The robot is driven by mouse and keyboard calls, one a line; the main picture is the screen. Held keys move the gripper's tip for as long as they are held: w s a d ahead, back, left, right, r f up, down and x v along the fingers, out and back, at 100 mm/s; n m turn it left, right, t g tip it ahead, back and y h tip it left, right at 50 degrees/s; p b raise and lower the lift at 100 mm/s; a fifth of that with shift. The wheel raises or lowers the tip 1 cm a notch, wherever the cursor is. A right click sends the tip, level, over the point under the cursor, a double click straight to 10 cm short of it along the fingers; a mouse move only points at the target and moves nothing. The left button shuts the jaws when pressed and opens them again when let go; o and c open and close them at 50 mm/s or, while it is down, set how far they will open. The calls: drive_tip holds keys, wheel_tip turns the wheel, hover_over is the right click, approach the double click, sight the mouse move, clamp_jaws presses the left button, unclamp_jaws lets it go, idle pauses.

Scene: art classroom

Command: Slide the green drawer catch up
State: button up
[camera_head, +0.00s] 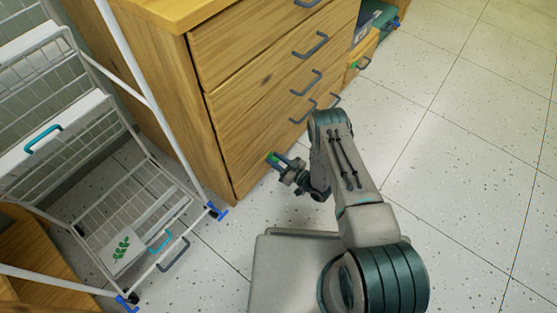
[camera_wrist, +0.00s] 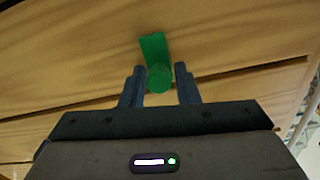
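The green drawer catch (camera_wrist: 154,50) is on the wooden drawer front, seen in the wrist view as an upright green plate with a round knob at its lower end. My gripper (camera_wrist: 160,80) has its two dark fingers on either side of the knob, with a narrow gap visible at each side. In the head view, my gripper (camera_head: 278,162) is low at the wooden drawer cabinet (camera_head: 262,85), and a bit of green shows at its fingertips. Whether the fingers touch the knob is hard to tell.
A white wire rack cart (camera_head: 130,215) with blue-footed casters stands to the left of the cabinet. Dark handles (camera_head: 310,45) stick out from the drawer fronts. A smaller wooden unit (camera_head: 362,55) stands beyond. Speckled tile floor (camera_head: 460,130) is clear on the right.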

drive_tip(key=shift+o, duration=1)
drive_tip(key=shift+r, duration=0.1)
drive_tip(key=p+v, duration=0.4)
drive_tip(key=v, duration=0.9)
drive_tip(key=shift+s+d, duration=0.2)
drive_tip(key=shift+d, duration=0.05)
drive_tip(key=shift+w+p, duration=0.1)
drive_tip(key=shift+p, duration=0.2)
